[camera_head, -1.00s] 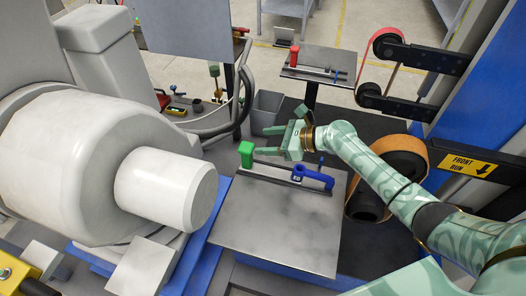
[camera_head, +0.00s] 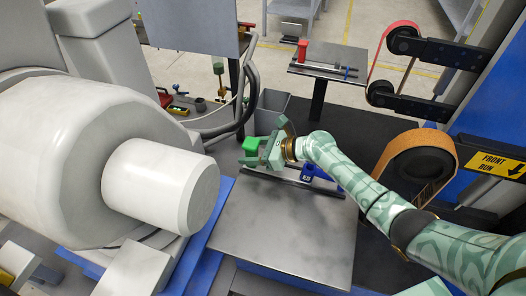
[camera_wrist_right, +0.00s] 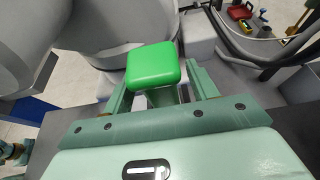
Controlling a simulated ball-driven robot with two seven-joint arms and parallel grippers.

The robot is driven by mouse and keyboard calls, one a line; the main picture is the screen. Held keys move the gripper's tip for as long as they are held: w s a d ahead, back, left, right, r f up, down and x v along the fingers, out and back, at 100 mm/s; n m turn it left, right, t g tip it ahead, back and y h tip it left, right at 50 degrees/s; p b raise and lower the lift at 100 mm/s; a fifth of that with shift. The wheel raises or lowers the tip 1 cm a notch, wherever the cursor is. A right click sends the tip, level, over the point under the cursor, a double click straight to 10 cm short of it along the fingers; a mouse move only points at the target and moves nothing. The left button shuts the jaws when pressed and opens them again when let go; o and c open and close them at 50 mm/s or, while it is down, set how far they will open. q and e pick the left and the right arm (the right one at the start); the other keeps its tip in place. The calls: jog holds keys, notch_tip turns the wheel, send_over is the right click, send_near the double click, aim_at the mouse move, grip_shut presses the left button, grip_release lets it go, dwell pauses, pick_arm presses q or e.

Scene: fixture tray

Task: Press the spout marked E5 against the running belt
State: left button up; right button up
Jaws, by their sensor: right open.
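A green block-topped piece (camera_head: 252,145) stands at the left end of a dark rail on the near grey tray table (camera_head: 270,235). A blue piece (camera_head: 308,173) with a small label lies on the same rail, partly behind my right arm; I cannot read the label surely. My right gripper (camera_head: 257,152) is open at the green piece. In the right wrist view the green top (camera_wrist_right: 153,65) sits between the open fingers (camera_wrist_right: 160,88), with no clear grip. The orange belt (camera_head: 418,137) wraps a wheel at the right; its motion cannot be told. My left gripper is out of view.
A big white machine with a cylinder (camera_head: 160,185) fills the left. A second tray table (camera_head: 325,62) with a red piece (camera_head: 304,48) stands at the back. A grey bin (camera_head: 268,108) and dark hoses are behind the gripper. A yellow "FRONT RUN" sign (camera_head: 495,165) is at the right.

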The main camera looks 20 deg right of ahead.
jog(key=shift+w+a+f, duration=0.1)
jog(key=shift+a, duration=0.1)
grip_shut()
dwell(1.0)
